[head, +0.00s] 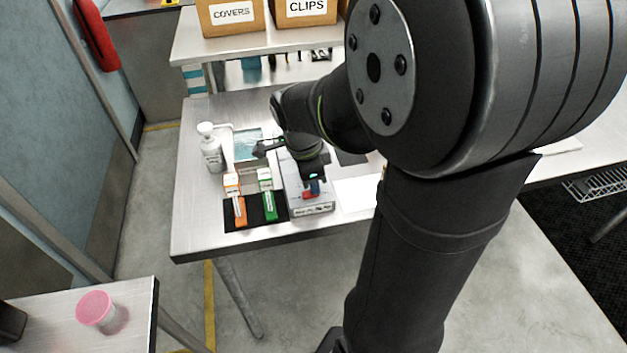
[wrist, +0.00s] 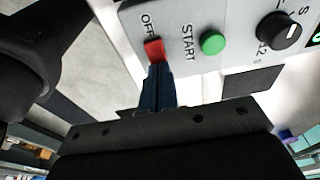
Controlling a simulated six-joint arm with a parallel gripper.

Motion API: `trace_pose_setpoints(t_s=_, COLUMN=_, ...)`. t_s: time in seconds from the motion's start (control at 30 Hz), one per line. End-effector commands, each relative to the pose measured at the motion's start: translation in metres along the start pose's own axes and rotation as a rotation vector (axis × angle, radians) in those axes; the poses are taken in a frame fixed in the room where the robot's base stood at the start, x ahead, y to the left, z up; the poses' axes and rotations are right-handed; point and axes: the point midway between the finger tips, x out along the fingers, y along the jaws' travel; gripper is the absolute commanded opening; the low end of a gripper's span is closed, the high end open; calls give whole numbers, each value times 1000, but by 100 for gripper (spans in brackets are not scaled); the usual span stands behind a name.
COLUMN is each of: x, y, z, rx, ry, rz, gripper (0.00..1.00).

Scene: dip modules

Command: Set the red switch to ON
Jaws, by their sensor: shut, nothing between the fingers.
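The red switch (wrist: 154,50) is on a light grey control panel (wrist: 185,65), just beside the printed word OFF. No ON label shows; the area on the other side of the switch is covered by my fingers. My gripper (wrist: 156,70) is shut and empty, its dark blue fingertips at the lower edge of the red switch; I cannot tell whether they touch it. Which way the switch is tipped is unclear. In the head view, my gripper (head: 314,188) points down over the panel's front part, beside a small red patch of the switch (head: 308,195).
The panel also carries a green START button (wrist: 212,42) and a black knob (wrist: 280,30). Left of the panel, orange (head: 239,210) and green (head: 269,205) tools lie on a black mat. A white pump bottle (head: 211,150) stands behind them. White paper (head: 356,192) lies right.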

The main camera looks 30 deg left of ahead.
Motion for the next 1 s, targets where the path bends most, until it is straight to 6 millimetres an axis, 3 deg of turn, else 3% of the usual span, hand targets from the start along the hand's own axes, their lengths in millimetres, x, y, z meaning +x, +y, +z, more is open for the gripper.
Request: trace_pose_setpoints(t_s=1.0, x=0, y=2, z=15, rx=0, ry=-40, rz=6, gripper=0)
